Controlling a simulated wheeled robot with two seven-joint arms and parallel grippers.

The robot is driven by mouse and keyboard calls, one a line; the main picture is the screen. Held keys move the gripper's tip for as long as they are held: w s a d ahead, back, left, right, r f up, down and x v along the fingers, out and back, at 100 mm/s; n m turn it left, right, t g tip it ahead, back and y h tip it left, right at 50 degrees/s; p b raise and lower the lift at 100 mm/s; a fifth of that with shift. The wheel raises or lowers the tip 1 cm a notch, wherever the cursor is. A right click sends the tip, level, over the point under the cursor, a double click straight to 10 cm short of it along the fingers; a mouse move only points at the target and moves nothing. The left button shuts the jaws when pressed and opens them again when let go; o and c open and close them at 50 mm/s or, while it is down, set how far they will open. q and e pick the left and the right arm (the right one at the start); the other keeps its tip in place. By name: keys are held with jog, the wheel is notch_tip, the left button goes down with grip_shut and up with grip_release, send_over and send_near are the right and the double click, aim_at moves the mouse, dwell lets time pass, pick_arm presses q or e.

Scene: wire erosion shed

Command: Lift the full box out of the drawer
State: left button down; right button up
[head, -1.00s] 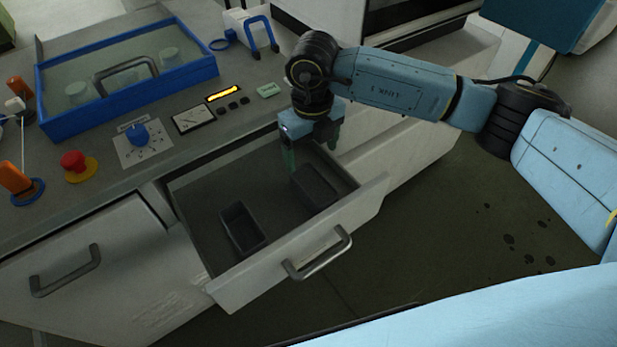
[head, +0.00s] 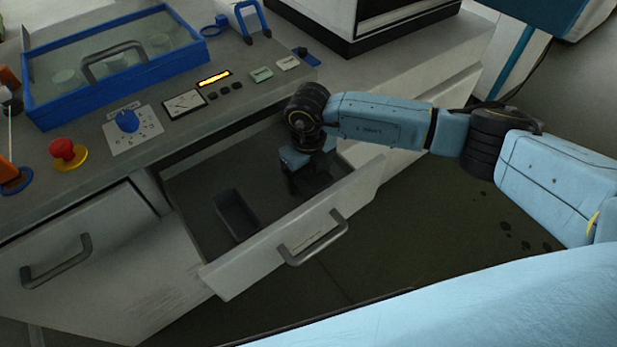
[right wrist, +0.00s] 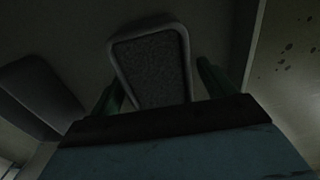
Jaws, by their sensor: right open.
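The drawer (head: 240,272) is pulled open. The full box (head: 322,180) is in its right part, largely hidden by my right gripper (head: 305,185). In the right wrist view the full box (right wrist: 150,68) shows a grey, grainy fill inside a dark rim. My right gripper's fingers (right wrist: 163,88) are open, one on each side of this box; I cannot tell whether they touch it. A second dark box (head: 237,216) lies apart to the left in the drawer and looks empty. It also shows in the right wrist view (right wrist: 38,95). My left gripper is not in view.
The drawer front carries a bar handle (head: 314,240). The worktop (head: 215,125) edge runs behind the drawer, with a red button (head: 64,150), a blue dial (head: 127,121) and a blue-framed tank (head: 45,112). A shut cabinet front (head: 85,280) is at left.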

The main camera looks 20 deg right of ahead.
jog(key=shift+r, duration=0.1)
jog(key=c, duration=1.4)
